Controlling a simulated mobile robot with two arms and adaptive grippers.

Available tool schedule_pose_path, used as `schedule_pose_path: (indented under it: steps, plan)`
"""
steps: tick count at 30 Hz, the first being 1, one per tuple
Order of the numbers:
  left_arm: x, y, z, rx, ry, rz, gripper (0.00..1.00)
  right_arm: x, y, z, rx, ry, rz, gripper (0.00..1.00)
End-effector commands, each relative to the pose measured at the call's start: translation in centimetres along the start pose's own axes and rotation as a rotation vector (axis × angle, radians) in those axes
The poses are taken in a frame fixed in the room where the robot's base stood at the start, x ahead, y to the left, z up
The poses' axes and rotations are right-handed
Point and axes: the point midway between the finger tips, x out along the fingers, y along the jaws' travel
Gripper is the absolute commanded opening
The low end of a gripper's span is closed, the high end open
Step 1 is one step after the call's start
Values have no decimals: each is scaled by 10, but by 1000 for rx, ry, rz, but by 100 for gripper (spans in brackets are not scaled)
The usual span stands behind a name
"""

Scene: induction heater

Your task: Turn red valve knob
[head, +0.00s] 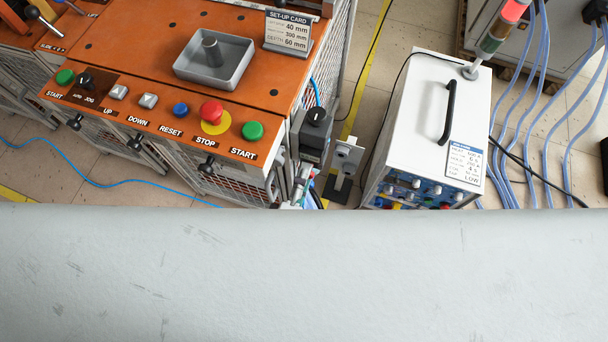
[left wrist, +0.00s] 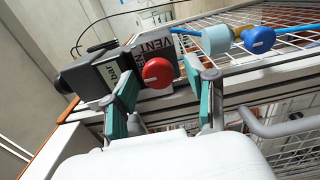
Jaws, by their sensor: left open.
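The red valve knob (left wrist: 157,72) is a round red disc with a small light mark. In the left wrist view it sits in front of a dark block with a white label reading "VENT". My left gripper (left wrist: 161,80) is open, its teal-padded fingers on either side of the knob in the picture. I cannot tell whether either finger touches it. The valve knob does not show in the head view, where a large pale surface fills the bottom. My right gripper is in neither view.
The head view shows an orange control panel (head: 130,45) with a red stop button (head: 211,110), a white cabinet (head: 415,85), and blue cables on the floor.

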Motion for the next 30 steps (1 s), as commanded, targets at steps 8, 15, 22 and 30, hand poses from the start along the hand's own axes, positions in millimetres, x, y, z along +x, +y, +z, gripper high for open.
schedule_pose_path:
  steps: [8, 15, 22, 30]
  plan:
    - [-30, -1, 0, 0, -2, -4, 56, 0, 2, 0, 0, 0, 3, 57]
    - [-82, -1, 0, 1, -2, -4, 56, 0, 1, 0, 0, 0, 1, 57]
    - [-114, -1, 0, 1, -1, -2, 56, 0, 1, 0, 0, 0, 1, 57]
    - [-120, 0, 0, 0, 0, 0, 56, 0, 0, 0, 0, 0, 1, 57]
